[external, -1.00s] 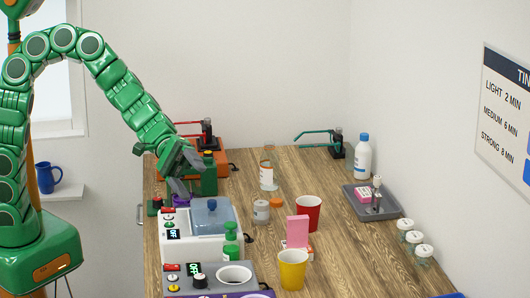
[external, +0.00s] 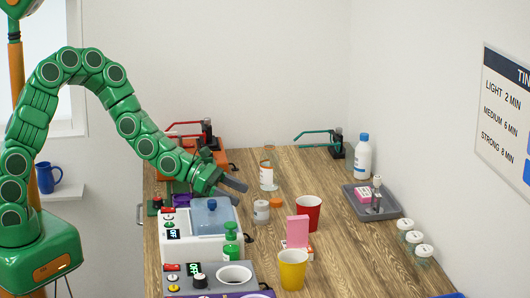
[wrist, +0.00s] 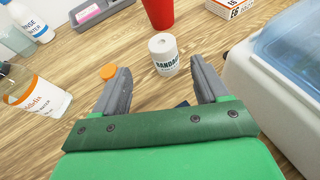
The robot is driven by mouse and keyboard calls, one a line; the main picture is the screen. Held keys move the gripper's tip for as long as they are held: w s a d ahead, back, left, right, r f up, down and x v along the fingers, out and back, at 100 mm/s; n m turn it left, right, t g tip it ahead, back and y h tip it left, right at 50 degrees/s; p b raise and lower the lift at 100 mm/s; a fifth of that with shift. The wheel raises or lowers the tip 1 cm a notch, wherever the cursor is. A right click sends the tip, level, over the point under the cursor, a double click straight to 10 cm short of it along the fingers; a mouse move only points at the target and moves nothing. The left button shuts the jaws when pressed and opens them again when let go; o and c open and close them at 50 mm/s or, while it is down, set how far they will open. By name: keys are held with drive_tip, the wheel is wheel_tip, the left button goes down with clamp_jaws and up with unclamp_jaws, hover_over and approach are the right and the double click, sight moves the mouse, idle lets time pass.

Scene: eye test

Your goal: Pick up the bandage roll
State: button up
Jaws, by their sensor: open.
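The bandage roll (external: 261,211) is a small white upright cylinder on the wooden table, left of the red cup. In the wrist view the bandage roll (wrist: 164,56) shows its printed label and stands just beyond the fingertips, between their lines. My gripper (external: 242,194) is open and empty, to the upper left of the roll in the external view. In the wrist view both grey fingers of my gripper (wrist: 160,68) are spread apart. I cannot tell the exact gap between fingertips and roll.
An orange cap (wrist: 108,72) lies close to the left finger. The red cup (wrist: 158,12) stands behind the roll. A white machine with a blue lid (wrist: 290,50) is close on the right. A labelled bottle (wrist: 40,95) stands at left. A yellow cup (external: 292,270) is nearer the front.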

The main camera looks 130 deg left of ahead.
sight(257, 208)
drive_tip(key=shift+f+n, duration=0.3)
drive_tip(key=shift+f, duration=0.2)
drive_tip(key=shift+d+x, duration=0.2)
drive_tip(key=shift+x, duration=3.55)
drive_tip(key=c, duration=1.1)
drive_tip(key=shift+c, duration=0.2)
